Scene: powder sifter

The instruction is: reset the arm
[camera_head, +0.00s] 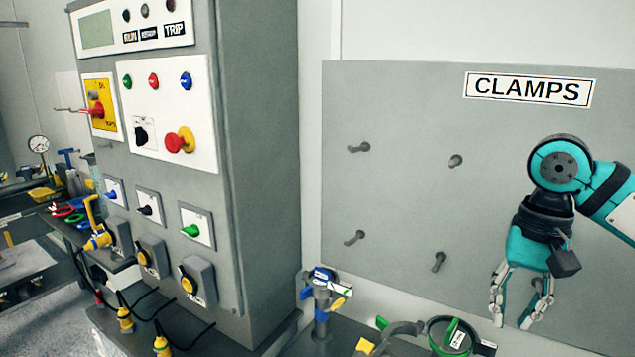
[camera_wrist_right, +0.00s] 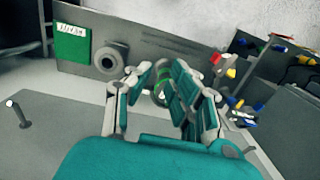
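My right arm (camera_head: 558,168) comes in from the right in the head view, in front of the grey board marked CLAMPS (camera_head: 400,110). My right gripper (camera_head: 517,305) hangs down with its fingers apart and nothing visible between them. It is above and to the right of a round green-and-black clamp (camera_head: 454,334) and looks apart from it. In the right wrist view the gripper's fingers (camera_wrist_right: 160,105) also stand apart, with a green ringed object (camera_wrist_right: 160,90) showing beyond the gap. My left arm and gripper are not in view.
A tall grey control cabinet (camera_head: 258,130) stands left of the board. Several bare pegs (camera_head: 358,147) stick out of the board. A blue-and-grey valve piece (camera_head: 322,296) stands on the bench below. A side bench at the far left holds tools and a gauge (camera_head: 38,144).

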